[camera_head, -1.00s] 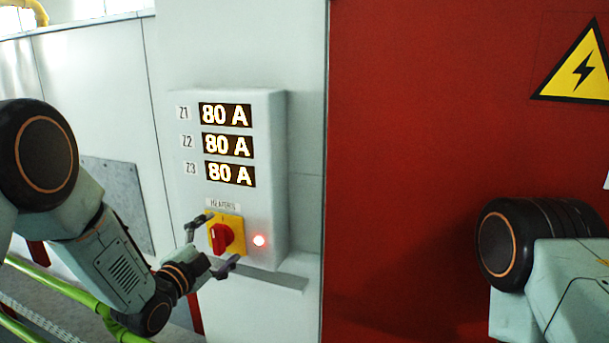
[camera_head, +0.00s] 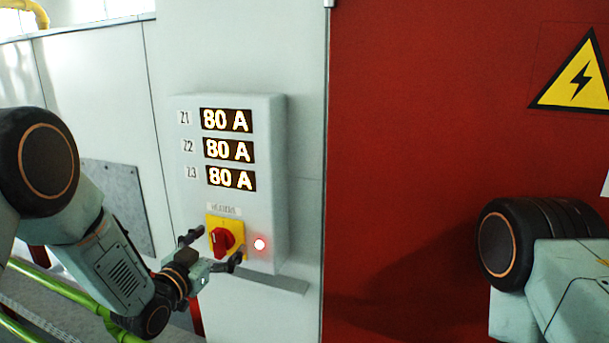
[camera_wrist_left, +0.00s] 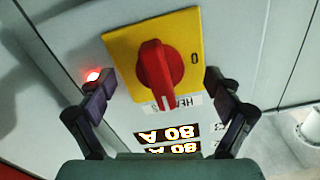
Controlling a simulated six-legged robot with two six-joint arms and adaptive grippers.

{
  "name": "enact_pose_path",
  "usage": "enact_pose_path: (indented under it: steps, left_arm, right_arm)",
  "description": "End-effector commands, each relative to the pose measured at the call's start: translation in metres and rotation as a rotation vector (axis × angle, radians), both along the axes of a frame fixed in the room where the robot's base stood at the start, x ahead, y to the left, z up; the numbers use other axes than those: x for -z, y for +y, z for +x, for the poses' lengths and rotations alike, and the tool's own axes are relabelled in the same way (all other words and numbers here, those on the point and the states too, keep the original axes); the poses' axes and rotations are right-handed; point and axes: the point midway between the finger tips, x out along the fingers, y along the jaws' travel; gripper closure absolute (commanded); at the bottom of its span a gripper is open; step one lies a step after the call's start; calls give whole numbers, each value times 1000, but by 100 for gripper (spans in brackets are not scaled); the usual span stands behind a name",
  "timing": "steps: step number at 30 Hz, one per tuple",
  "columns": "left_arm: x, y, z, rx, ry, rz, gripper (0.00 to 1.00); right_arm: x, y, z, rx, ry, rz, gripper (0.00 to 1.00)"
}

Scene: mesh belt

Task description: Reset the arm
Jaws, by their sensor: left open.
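My left gripper (camera_head: 213,248) is open and empty in front of the heater control box (camera_head: 268,180). Its fingers are either side of the red rotary switch (camera_head: 222,240) on a yellow plate (camera_head: 237,224), apart from it. In the left wrist view the red knob (camera_wrist_left: 158,72) shows between and beyond the fingertips of my left gripper (camera_wrist_left: 155,85), its handle pointing toward the label. A "0" mark shows on the plate's right side there. My right arm shows at the right of the head view, but its gripper is not in view.
Three displays (camera_head: 228,150) on the box each read 80 A. A red lamp (camera_head: 260,244) glows beside the switch. A red panel (camera_head: 420,150) with a yellow warning sign (camera_head: 577,80) stands to the right. Green rails (camera_head: 60,288) run at lower left.

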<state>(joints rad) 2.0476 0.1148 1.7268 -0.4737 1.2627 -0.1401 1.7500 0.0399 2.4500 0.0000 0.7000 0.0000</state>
Motion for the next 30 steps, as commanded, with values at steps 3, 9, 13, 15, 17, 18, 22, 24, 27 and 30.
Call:
enact_pose_path:
  steps: [3,9,13,15,17,18,22,24,27,30]
  left_arm:
    - [0,1,0,0,29,-81,9]
    - [0,1,0,0,64,-176,9]
    - [0,1,0,0,73,-201,9]
    - [0,1,0,0,75,-206,9]
    - [0,1,0,0,75,-207,9]
    - [0,1,0,0,75,-207,9]
    - [0,1,0,0,75,-206,9]
    - [1,1,0,-1,77,-205,9]
    - [4,0,-2,-2,91,-202,9]
    - [11,0,-5,-6,119,-195,9]
  right_arm:
    - [-1,0,0,0,0,0,100]
    - [-1,0,0,0,0,0,100]
    - [-1,0,0,0,0,0,100]
    - [-1,0,0,0,0,0,100]
    - [-1,0,0,0,0,0,100]
    - [-1,0,0,0,0,0,100]
    - [-1,0,0,0,0,0,100]
    - [-2,0,0,0,1,0,100]
    - [-4,0,-1,-5,3,-1,100]
    - [-8,1,-3,-13,8,-2,100]
